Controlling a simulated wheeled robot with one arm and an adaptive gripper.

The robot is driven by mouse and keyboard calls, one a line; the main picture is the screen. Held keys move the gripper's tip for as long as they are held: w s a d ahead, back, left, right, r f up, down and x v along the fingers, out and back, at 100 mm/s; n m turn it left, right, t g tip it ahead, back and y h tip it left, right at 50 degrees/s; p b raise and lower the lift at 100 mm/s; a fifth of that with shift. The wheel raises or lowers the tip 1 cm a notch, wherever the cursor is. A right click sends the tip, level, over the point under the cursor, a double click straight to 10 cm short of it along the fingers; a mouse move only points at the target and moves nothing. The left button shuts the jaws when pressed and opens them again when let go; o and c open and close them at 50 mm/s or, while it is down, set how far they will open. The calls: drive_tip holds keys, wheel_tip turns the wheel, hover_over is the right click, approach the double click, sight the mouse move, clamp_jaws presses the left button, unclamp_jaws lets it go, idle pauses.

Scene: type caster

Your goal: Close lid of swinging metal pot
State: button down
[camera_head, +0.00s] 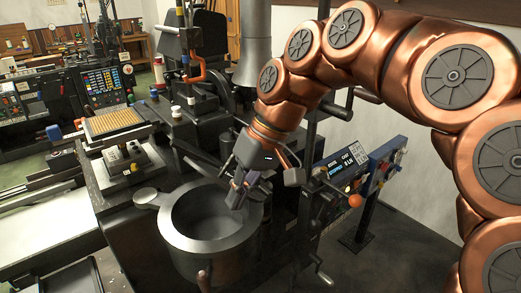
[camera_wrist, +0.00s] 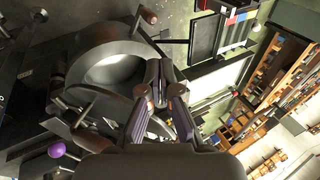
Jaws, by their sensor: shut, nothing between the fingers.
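The dark metal pot (camera_head: 197,257) sits at the lower middle of the head view. Its round top is open and its pale grey interior shows. A flat rounded tab (camera_head: 147,196) juts from its left rim, and a brownish knob (camera_head: 203,277) is on its front. In the wrist view the pot (camera_wrist: 72,72) is a dark ring around a lighter hollow. I cannot make out a separate lid clearly. My gripper (camera_head: 238,195) is shut and empty at the pot's right rim, pointing down; contact is unclear. In the wrist view my gripper (camera_wrist: 159,72) shows beside the pot.
Dark machine parts stand behind the pot, with a grey column (camera_head: 255,45) above. A control panel (camera_head: 343,165) with an orange knob (camera_head: 355,201) is to the right. A tan-topped block (camera_head: 112,122) is at left. Open floor (camera_head: 405,255) lies at lower right.

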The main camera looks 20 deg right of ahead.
drive_tip(key=w+d+r+m+t+y+b, duration=0.15)
drive_tip(key=w+d+r, duration=0.25)
drive_tip(key=w+d, duration=0.5)
drive_tip(key=w+d+r+m+t+y, duration=0.1)
drive_tip(key=w+d+r+t+y, duration=0.25)
drive_tip(key=d, duration=0.85)
drive_tip(key=shift+n+h, duration=0.25)
drive_tip(key=shift+h, duration=0.05)
drive_tip(key=shift+s+f+x, duration=0.2)
drive_tip(key=shift+s+x, duration=0.15)
drive_tip(key=shift+x, duration=1.8)
drive_tip(key=shift+s+f+x, duration=0.15)
drive_tip(key=shift+s+x, duration=0.25)
drive_tip(key=shift+x, duration=1.75)
drive_tip(key=shift+s+f+x, duration=0.2)
drive_tip(key=shift+s+x, duration=0.15)
drive_tip(key=shift+x, duration=1.8)
drive_tip(key=shift+a, duration=0.2)
drive_tip(key=shift+f, duration=0.1)
